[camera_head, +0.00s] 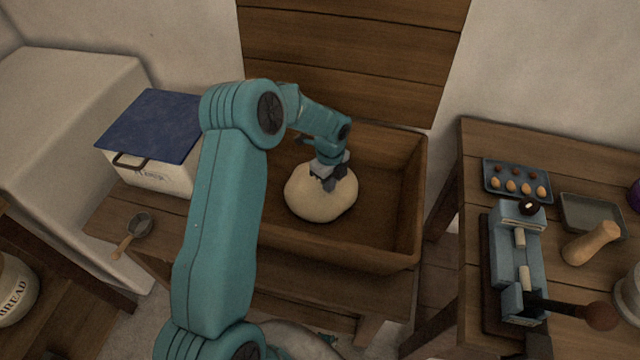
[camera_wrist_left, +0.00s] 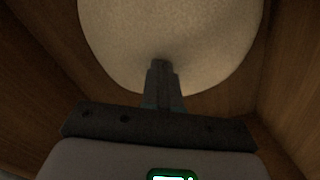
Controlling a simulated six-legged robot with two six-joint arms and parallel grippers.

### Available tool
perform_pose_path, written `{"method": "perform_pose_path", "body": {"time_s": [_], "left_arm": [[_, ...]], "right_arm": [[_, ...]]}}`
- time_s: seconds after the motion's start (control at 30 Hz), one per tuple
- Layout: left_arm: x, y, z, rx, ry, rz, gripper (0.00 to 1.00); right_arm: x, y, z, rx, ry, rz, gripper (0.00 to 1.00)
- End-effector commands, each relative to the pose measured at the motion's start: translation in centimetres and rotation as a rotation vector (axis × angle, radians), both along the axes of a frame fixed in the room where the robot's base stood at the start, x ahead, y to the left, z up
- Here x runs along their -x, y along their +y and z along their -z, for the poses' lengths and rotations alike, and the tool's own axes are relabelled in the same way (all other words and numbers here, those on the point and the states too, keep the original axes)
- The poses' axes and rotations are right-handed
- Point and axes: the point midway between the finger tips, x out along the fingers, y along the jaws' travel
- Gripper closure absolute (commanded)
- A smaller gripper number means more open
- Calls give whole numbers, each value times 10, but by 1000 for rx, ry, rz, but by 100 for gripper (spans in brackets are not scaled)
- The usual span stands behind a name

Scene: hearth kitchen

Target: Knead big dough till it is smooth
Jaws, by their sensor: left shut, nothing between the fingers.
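The big dough (camera_head: 314,204) is a pale, rounded mound in the wooden trough (camera_head: 384,252), towards its left half. Its visible surface looks mostly even. My left gripper (camera_head: 331,183) points down at the top of the dough, shut with nothing between the fingers. In the left wrist view the closed fingertips (camera_wrist_left: 161,66) overlap the edge of the dough (camera_wrist_left: 170,30). I cannot tell how deep they press, if at all. My left arm hides part of the trough's left side. My right gripper is not in view.
A white box with a blue lid (camera_head: 150,126) and a metal scoop (camera_head: 139,226) are left of the trough. The trough's right half is empty.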

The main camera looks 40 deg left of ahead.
Motion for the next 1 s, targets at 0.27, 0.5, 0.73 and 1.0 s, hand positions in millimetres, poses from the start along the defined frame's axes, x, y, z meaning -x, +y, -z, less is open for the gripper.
{"method": "perform_pose_path", "body": {"time_s": [0.27,0.5,0.73,1.0], "left_arm": [[0,0,2,0,1,0,100],[0,0,5,1,1,0,100],[0,0,5,0,1,0,100],[0,0,-1,0,0,0,100]], "right_arm": [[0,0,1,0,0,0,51],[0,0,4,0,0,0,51],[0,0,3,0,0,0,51],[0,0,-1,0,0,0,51]]}}
